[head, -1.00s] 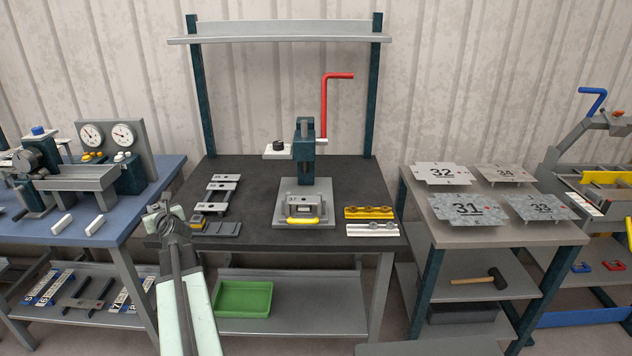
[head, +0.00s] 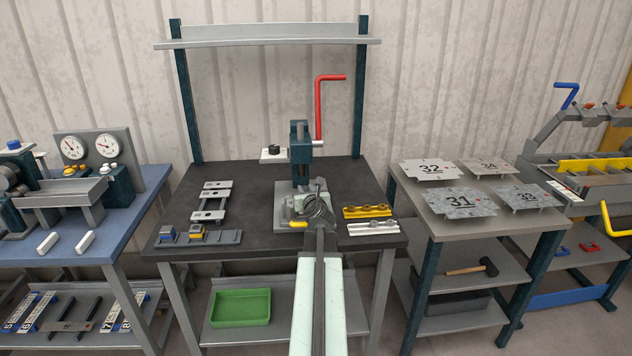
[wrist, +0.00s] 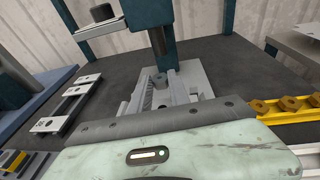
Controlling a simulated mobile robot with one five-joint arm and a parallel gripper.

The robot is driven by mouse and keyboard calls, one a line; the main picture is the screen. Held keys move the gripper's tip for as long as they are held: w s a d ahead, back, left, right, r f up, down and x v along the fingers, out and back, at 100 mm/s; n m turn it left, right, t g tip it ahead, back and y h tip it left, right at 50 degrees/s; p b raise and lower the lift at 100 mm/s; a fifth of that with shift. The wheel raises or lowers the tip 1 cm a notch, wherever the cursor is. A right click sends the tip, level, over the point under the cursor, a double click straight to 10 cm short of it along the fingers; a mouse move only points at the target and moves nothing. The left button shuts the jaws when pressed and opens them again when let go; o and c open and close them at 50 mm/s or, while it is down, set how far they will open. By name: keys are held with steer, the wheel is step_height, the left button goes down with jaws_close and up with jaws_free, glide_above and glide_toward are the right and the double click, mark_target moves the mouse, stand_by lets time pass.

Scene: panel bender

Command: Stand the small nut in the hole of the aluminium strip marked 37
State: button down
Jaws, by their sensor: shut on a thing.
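My gripper (head: 318,200) is over the press base at the middle of the dark bench. In the wrist view its two jaws (wrist: 161,92) reach forward, shut on a small grey nut (wrist: 160,78) at their tips. The press base (wrist: 192,75) is a pale plate below and beyond the jaws. The strip marked 37 cannot be made out now; my arm and gripper cover the front of the press base in the head view. I cannot tell how far the nut is above anything.
The press column (head: 300,150) with its red crank (head: 320,105) stands close behind my gripper. Grey holed strips (head: 210,200) lie at left. A yellow rail (head: 366,212) and a silver rail (head: 372,229) with nuts lie at right. Bare bench lies between strips and press.

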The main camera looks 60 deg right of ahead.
steer(key=shift+w+f, duration=0.15)
steer(key=shift+w, duration=0.1)
steer(key=shift+n+t+y, duration=0.5)
steer(key=shift+n+y, duration=0.1)
steer(key=shift+y, duration=0.1)
steer(key=r+p, duration=0.1)
steer(key=a+r+p, duration=0.1)
steer(key=r+p, duration=0.1)
steer(key=s+r+p, duration=0.1)
steer(key=shift+a+r, duration=0.15)
steer(key=shift+r, duration=0.1)
steer(key=shift+a+r, duration=0.1)
steer(key=shift+a, duration=0.05)
step_height(320, 180, down, 7)
steer(key=b, duration=0.6)
steer(key=shift+b, duration=0.4)
steer(key=c, duration=1.1)
jaws_free()
steer(key=shift+f, duration=0.2)
steer(key=shift+c, duration=0.2)
